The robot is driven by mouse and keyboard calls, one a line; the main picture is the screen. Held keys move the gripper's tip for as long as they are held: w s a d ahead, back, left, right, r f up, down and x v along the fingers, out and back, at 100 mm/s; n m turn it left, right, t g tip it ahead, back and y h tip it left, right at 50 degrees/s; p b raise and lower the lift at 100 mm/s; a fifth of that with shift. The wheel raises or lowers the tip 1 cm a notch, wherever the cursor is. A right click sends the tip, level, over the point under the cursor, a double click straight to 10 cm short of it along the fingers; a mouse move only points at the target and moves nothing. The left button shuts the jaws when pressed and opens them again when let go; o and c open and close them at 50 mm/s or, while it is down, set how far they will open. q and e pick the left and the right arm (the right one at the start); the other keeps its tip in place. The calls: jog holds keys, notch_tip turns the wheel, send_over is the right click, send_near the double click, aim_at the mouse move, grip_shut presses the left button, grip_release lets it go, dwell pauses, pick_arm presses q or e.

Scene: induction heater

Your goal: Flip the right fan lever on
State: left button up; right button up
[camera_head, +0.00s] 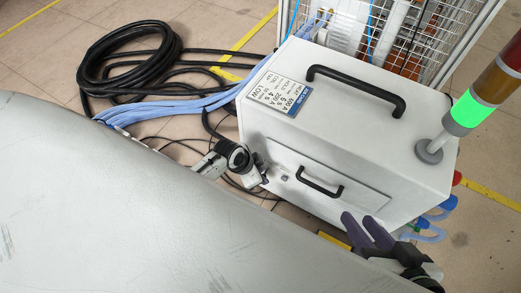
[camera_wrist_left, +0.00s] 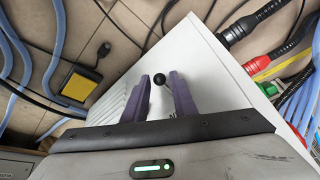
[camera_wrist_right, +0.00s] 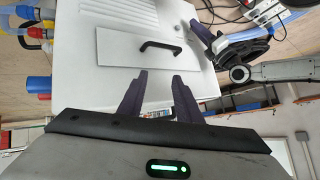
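The heater is a white cabinet (camera_head: 355,130) with a black-handled front panel (camera_head: 325,185).
A signal tower (camera_head: 468,108) lit green stands on the cabinet's right corner. Black hose (camera_head: 130,60) and blue cables (camera_head: 190,104) lie at the left. A yellow-black box (camera_wrist_left: 80,83) lies on the floor. A wire cage (camera_head: 425,35) stands behind.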

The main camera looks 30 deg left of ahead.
pick_arm(q)
grip_shut()
jog(key=shift+w+r+p, duration=0.15)
jog(key=shift+r+p, duration=0.15)
jog(key=shift+p, duration=0.2)
jog(key=shift+r+g+p, duration=0.1)
jog(key=shift+g+p, duration=0.2)
jog(key=shift+g, duration=0.2)
grip_release()
pick_arm(e)
jog(key=shift+s+d+f+g+h, duration=0.15)
jog(key=shift+d+f+g+h, duration=0.15)
jog(key=shift+d+f, duration=0.3)
jog(key=shift+a, duration=0.1)
